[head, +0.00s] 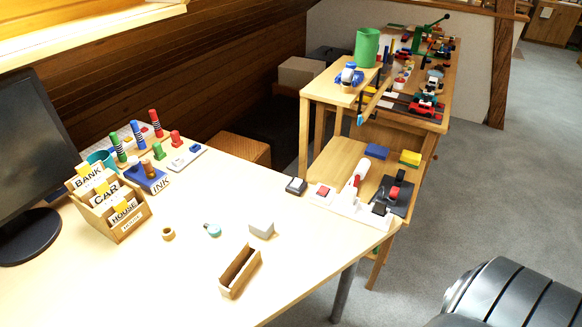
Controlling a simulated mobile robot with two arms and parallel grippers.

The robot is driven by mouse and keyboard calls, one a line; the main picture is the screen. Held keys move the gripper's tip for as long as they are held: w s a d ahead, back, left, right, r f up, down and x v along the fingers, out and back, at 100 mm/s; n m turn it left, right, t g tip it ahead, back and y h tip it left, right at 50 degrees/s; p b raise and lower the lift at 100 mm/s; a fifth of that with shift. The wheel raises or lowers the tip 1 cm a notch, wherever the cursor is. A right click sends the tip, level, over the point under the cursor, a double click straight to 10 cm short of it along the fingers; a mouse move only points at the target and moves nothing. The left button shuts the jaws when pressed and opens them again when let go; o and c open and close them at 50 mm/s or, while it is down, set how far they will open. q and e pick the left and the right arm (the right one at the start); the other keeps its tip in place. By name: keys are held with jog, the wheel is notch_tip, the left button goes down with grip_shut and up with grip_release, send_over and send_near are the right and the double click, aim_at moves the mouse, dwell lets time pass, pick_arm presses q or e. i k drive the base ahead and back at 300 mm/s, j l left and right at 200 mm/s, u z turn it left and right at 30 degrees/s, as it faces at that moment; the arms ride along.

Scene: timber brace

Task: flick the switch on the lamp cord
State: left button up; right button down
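No lamp or lamp cord can be made out in the head view. A small dark block with a grey top (296,186) sits near the desk's back right edge. A white base with a red square piece (322,191) lies to the right of it. I cannot tell whether either of these is a switch. Neither of my grippers is in view.
The desk (190,285) holds a monitor (30,150), a labelled card box (110,205), an open wooden tray (239,271) and a grey block (261,229). A wooden bench with toy cars (424,104) stands behind.

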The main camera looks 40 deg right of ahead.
aim_at(297, 183)
jog(key=l+u, duration=0.15)
jog(key=l, duration=1.8)
jog(key=k, duration=0.05)
